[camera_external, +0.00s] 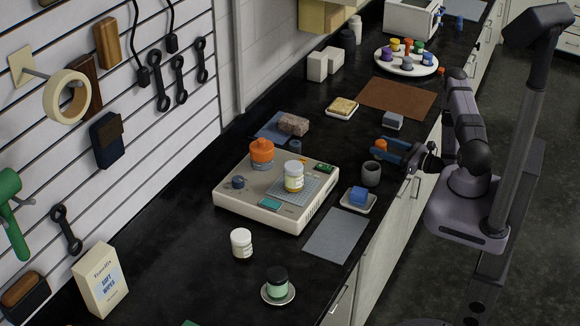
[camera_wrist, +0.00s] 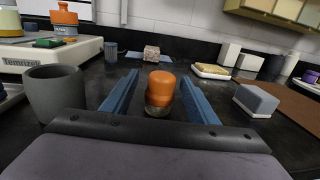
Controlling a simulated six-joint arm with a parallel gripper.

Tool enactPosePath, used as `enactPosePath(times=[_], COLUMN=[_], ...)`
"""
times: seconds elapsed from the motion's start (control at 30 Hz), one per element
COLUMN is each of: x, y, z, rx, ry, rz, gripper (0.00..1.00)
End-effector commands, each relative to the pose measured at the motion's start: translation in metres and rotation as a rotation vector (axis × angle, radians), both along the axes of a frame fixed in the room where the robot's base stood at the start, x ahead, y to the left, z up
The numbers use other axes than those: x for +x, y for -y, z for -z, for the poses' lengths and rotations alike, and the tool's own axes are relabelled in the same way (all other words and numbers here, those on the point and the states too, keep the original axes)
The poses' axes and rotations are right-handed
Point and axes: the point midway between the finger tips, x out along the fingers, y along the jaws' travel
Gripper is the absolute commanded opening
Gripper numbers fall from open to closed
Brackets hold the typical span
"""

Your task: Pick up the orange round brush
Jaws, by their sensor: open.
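The orange round brush (camera_wrist: 161,88) has a rounded orange top and a greyish lower part. It stands upright on the black counter in the wrist view. My gripper (camera_wrist: 158,76) has its two blue fingers open, one on each side of the brush, with a gap visible on both sides. In the external view the brush (camera_external: 381,145) shows as a small orange spot between the blue fingers of my gripper (camera_external: 386,149). The fingers partly hide it there.
A dark grey cup (camera_external: 371,174) stands close beside my gripper, at left in the wrist view (camera_wrist: 56,98). A grey block (camera_external: 393,121) is on the other side. A pink-brown sponge (camera_external: 293,125) lies beyond. A scale (camera_external: 275,213) with jars is nearby.

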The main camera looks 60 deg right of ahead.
Motion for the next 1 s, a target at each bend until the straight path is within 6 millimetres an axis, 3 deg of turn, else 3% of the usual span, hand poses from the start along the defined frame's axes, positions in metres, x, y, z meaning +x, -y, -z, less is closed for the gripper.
enactPosePath(times=[0.4, 0.77, 0.97, 1.0], x=[0.042, 0.049, 0.049, 0.049], y=[0.006, 0.007, 0.007, 0.007], z=[-0.005, -0.003, -0.003, -0.003], rx=[-0.001, 0.0, 0.0, 0.0], ry=[0.001, 0.0, 0.0, 0.0], rz=[-0.005, -0.001, -0.001, -0.001], gripper=[0.54, 0.54, 0.11, 0.09])
